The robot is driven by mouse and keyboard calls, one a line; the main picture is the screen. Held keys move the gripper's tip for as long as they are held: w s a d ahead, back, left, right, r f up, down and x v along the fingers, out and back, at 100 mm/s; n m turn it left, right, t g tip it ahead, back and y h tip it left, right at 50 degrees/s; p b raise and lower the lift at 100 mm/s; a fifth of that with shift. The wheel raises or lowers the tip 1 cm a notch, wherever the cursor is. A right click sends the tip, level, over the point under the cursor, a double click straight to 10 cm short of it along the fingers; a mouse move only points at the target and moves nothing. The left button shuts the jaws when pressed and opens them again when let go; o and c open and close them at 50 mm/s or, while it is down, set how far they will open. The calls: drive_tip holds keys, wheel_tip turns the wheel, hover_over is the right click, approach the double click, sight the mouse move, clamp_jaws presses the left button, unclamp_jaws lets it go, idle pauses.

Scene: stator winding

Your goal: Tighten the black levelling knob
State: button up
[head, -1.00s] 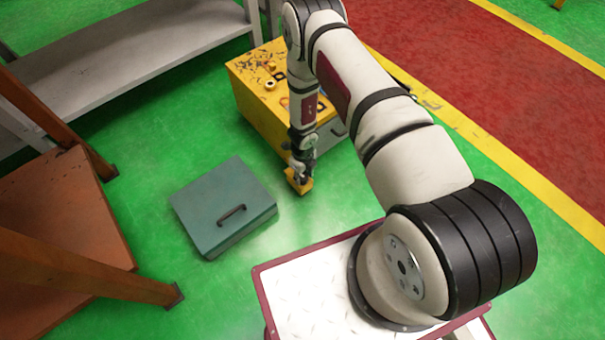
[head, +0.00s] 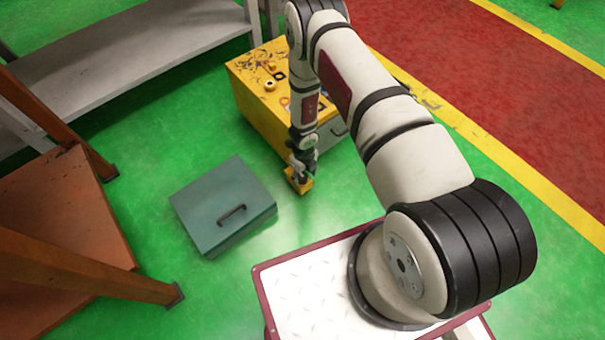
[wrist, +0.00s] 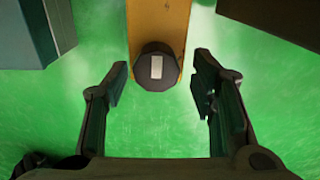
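The black levelling knob (wrist: 157,68) shows in the wrist view. It is round and dark with a pale rectangular mark on its top, at the end of a yellow bar (wrist: 158,20). My gripper (wrist: 158,82) is open, with one finger to the left of the knob and one to the right. Clear green gaps show between each finger and the knob. In the head view my gripper (head: 301,174) points down over a small yellow foot (head: 299,186) at the near side of the yellow cabinet (head: 258,100). The knob cannot be made out there.
A grey-green case (head: 224,203) with a black handle lies on the green floor left of my gripper. A grey bench (head: 130,55) stands behind, and an orange-brown frame (head: 60,210) is at the left. Open floor lies in front of the cabinet.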

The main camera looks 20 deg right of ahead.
drive_tip(key=shift+a, duration=0.1)
drive_tip(key=shift+w+r, duration=0.1)
drive_tip(key=shift+r, duration=0.35)
wheel_tip(320, 180, up, 11)
idle(0.5)
